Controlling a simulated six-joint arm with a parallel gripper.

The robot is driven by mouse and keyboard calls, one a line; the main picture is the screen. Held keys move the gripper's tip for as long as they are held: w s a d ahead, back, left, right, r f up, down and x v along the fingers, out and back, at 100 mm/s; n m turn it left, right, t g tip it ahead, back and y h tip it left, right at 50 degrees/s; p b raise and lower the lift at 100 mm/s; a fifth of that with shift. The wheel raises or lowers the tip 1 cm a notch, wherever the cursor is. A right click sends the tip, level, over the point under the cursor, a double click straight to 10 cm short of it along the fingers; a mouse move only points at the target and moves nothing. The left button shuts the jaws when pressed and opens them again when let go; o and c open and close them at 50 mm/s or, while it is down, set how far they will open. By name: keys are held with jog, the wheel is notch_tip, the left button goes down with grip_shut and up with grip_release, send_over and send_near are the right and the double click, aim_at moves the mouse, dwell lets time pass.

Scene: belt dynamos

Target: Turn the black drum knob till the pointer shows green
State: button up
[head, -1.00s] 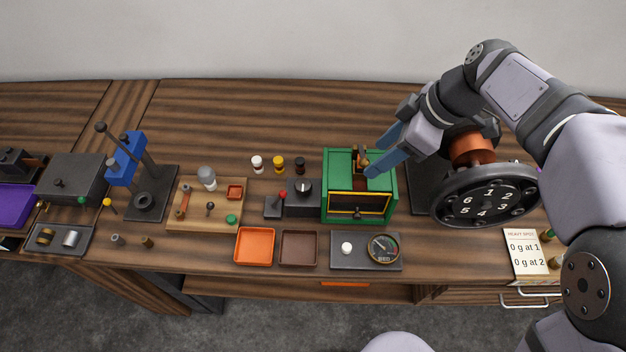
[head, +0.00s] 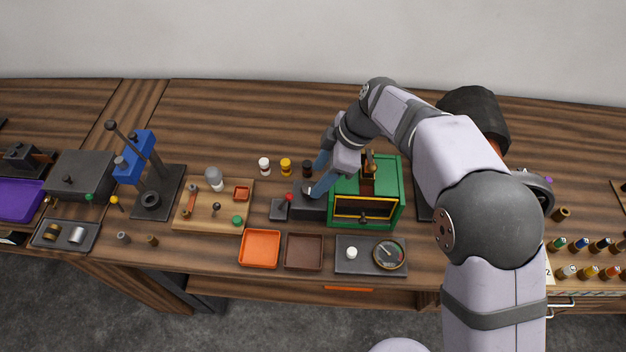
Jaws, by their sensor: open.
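A dark box (head: 310,210) with a red-balled lever stands just left of the green box (head: 393,205). A black round knob (head: 308,188) sits on its top, partly covered by my gripper. My gripper (head: 317,176) has its blue fingers pointing down, apart, with one tip at or just above the knob; I cannot tell whether it touches. A round gauge (head: 389,253) with a pointer and a coloured scale lies on a grey plate at the front; the colour under its pointer is too small to read.
White, yellow and black-topped small bottles stand behind the knob; the black one (head: 307,168) is close to my fingers. An orange tray (head: 260,249) and a brown tray (head: 303,252) lie in front. A wooden board (head: 190,219) with parts is to the left.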

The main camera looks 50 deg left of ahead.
aim_at(311, 188)
jog(key=shift+p+x, duration=0.8)
jog(key=shift+x, duration=1.4)
jog(key=c, duration=1.1)
jog(key=shift+o, duration=0.3)
